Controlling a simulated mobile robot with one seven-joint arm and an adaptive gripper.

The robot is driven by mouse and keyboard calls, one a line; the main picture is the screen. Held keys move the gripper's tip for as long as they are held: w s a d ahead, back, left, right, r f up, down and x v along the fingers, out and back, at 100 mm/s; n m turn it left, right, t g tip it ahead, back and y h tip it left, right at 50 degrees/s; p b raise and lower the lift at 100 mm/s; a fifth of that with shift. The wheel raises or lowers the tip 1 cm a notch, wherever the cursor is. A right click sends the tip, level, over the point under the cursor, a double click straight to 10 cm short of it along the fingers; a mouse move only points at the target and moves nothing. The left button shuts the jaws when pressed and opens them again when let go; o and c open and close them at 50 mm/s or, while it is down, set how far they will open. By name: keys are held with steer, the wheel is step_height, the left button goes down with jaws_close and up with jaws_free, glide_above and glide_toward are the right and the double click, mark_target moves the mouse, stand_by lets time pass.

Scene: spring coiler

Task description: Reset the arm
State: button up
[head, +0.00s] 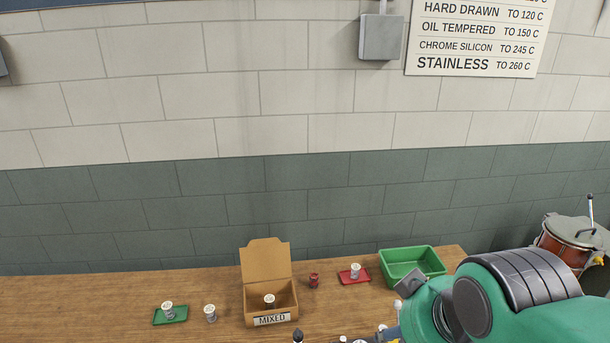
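My green and black arm fills the lower right of the head view and covers part of the bench there. My gripper's fingers cannot be made out in this view. The wooden bench (120,290) runs along the bottom, in front of a block wall.
A cardboard box marked MIXED (272,321) holds a small pale-topped cup. Small cups stand on a green mat (182,315), on bare wood (210,313) and on a red mat (345,279). A red item (314,281), a green bin (412,254) and a drum (570,230) stand nearby.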

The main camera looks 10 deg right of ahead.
step_height(320, 180, down, 6)
steer(key=b, duration=0.5)
